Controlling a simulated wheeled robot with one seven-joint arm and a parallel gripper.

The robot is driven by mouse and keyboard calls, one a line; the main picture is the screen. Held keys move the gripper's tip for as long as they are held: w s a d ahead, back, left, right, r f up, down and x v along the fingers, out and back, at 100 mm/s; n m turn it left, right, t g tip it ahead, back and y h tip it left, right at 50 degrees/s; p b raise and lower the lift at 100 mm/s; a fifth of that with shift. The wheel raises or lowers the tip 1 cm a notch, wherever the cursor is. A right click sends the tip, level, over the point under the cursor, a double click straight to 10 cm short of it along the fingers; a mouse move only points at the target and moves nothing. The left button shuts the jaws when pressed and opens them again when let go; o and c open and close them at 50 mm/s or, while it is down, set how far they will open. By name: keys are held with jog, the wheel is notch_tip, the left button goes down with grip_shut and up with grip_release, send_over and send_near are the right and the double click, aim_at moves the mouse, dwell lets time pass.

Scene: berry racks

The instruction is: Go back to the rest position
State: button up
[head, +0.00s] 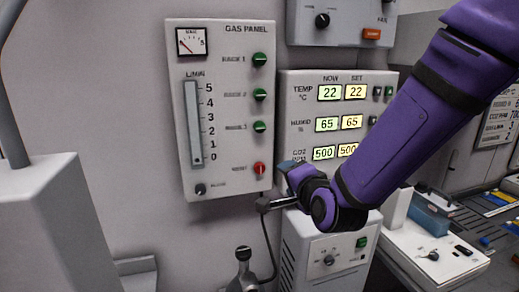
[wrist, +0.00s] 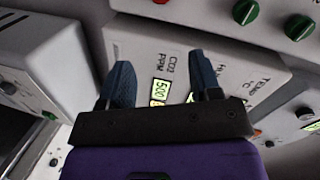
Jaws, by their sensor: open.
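My gripper (wrist: 162,76) is open, with two blue fingers apart and nothing between them in the wrist view. It points at the climate display panel (wrist: 215,50), whose CO2 readout shows between and beyond the fingers. In the head view my purple arm comes in from the upper right and bends in front of the lower part of that panel (head: 310,85). The gripper is mostly hidden there; a bit of blue shows by the panel's lower left corner. I cannot tell whether it touches the panel.
The gas panel (head: 216,160) with green knobs and one red knob hangs just left of my gripper. A white control box (head: 305,265) stands below. A fan box (head: 340,8) is above. Bare wall (head: 110,120) is at the left.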

jog(key=s+d+r+n+g+h, duration=0.1)
jog(key=s+d+r+n+g, duration=0.2)
jog(key=s+d, duration=0.4)
jog(key=s+d+r+n+g+h, duration=0.2)
jog(key=s+d+r+n+g, duration=0.1)
jog(key=s+d, duration=0.5)
jog(key=s+d+r+n+g+h, duration=0.1)
jog(key=s+d+r+n+g, duration=0.2)
jog(key=s+d, duration=0.4)
jog(key=s+n, duration=0.1)
jog(key=s, duration=0.1)
jog(key=shift+s+d+r+n+g+h, duration=0.25)
jog(key=shift+s+r+n+g+h, duration=0.05)
jog(key=shift+s+r+n+h, duration=0.1)
